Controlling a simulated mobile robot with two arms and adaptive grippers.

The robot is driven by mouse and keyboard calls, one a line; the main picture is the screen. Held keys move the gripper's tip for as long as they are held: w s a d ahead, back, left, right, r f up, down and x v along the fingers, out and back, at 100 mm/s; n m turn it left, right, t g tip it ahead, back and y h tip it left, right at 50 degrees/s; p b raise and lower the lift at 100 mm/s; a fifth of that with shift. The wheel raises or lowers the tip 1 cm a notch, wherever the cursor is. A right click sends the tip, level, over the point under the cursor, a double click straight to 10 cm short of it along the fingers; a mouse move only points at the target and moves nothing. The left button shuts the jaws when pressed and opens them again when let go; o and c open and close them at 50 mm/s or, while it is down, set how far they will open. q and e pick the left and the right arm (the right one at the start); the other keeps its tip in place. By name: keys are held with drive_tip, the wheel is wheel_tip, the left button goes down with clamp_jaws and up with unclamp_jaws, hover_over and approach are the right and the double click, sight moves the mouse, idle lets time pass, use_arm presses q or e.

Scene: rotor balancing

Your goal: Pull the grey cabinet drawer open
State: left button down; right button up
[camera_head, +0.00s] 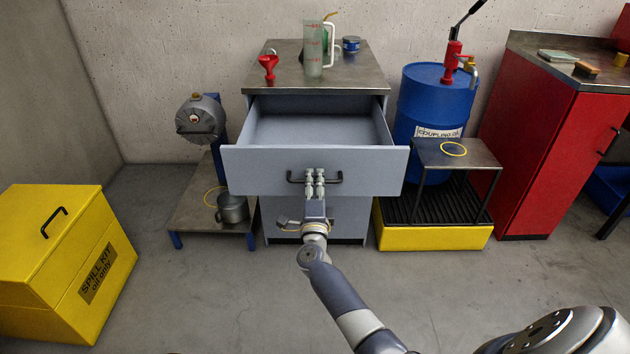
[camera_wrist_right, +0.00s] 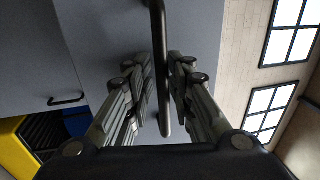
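The grey cabinet (camera_head: 316,85) stands against the back wall with its top drawer (camera_head: 245,172) pulled well out. The drawer's inside shows and looks empty. The drawer has a dark bar handle (camera_head: 337,181), which also shows in the right wrist view (camera_wrist_right: 159,30). My right gripper (camera_head: 315,176) is at the middle of this handle. In the right wrist view its fingers (camera_wrist_right: 160,85) lie close on both sides of the bar, shut on it. A lower drawer (camera_head: 345,217) is closed, partly hidden by the top drawer and my arm. My left gripper is not in view.
A small table (camera_head: 470,155) and blue drum (camera_head: 418,98) stand right. A pot (camera_head: 232,208) sits left. The floor in front is clear.

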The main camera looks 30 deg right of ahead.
idle(0.3)
drive_tip(key=v, duration=1.2)
